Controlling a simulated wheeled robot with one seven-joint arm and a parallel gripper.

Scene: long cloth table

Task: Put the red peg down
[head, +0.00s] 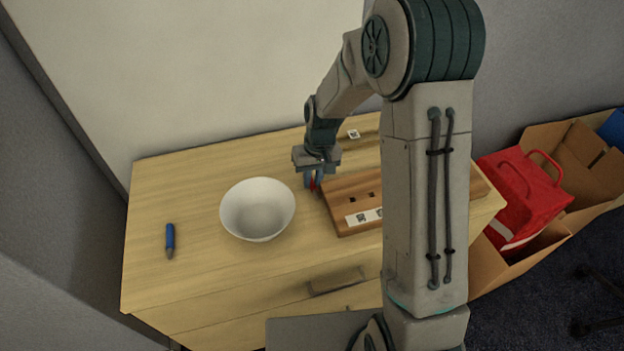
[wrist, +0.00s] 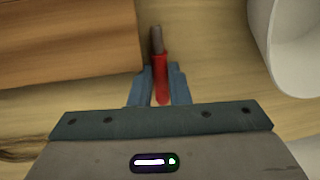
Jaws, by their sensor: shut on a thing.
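The red peg (wrist: 161,82) has a red body and a grey tip. My gripper (wrist: 160,80) is shut on the peg's red body in the wrist view, with the grey tip sticking out beyond the fingers. In the head view my gripper (head: 314,180) is between the white bowl and the wooden block, and only a little of the red peg (head: 314,186) shows between the fingers. I cannot tell whether the peg touches the table.
A white bowl (head: 257,208) stands left of my gripper. A wooden block with holes (head: 340,192) lies to its right, partly hidden by my arm. A blue peg (head: 170,238) lies at the table's left. The table (head: 190,185) is clear between the blue peg and bowl.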

